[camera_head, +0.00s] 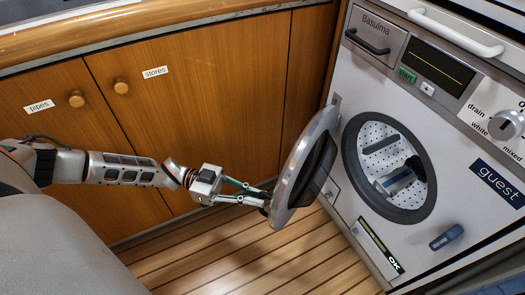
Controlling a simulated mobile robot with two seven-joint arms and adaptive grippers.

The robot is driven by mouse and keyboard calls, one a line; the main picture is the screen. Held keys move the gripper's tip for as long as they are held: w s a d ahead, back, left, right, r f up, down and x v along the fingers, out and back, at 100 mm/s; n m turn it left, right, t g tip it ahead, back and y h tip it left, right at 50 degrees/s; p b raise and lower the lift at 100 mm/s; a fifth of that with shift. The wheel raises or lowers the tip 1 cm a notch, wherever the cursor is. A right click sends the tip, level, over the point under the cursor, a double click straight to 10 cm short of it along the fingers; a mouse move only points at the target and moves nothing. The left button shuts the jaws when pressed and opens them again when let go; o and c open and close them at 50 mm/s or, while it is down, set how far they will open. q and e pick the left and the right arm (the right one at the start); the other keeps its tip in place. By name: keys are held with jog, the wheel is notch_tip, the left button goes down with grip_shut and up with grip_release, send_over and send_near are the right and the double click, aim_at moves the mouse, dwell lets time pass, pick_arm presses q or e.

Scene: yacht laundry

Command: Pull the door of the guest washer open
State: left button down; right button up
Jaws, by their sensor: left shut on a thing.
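The guest washer (346,197) stands at the right, with a "guest" label on its front. Its round door (296,165) is swung out to the left, well away from the dark-rimmed opening (428,205). The drum shows inside, with something blue and grey in it. My left gripper (265,203) reaches in from the left and is shut on the edge of the door, at its lower left side. The exact grip is partly hidden by the fingers. My right gripper is not in view.
Wooden cupboards labelled "pipes" and "stores" (155,72), with round knobs, stand behind my left arm. A wooden counter edge (120,30) runs above them. The washer has a white rail (455,33) at its top. The plank floor (235,250) below the door is clear.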

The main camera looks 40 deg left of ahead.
pick_arm(q)
jog(key=shift+w+a+r, duration=0.15)
jog(key=shift+w+a, duration=0.3)
jog(key=shift+a, duration=0.4)
jog(key=shift+w+a+r, duration=0.1)
jog(key=shift+w+a, duration=0.35)
jog(key=shift+a, duration=0.35)
jog(key=c, duration=2.1)
grip_release()
jog(key=shift+w+d, duration=0.1)
jog(key=shift+w, duration=0.05)
jog(key=shift+c, duration=0.2)
jog(key=shift+d+f, duration=0.1)
jog(key=shift+s+f, duration=0.1)
jog(key=shift+s, duration=0.2)
notch_tip(320, 180, up, 10)
jog(key=shift+r, duration=0.2)
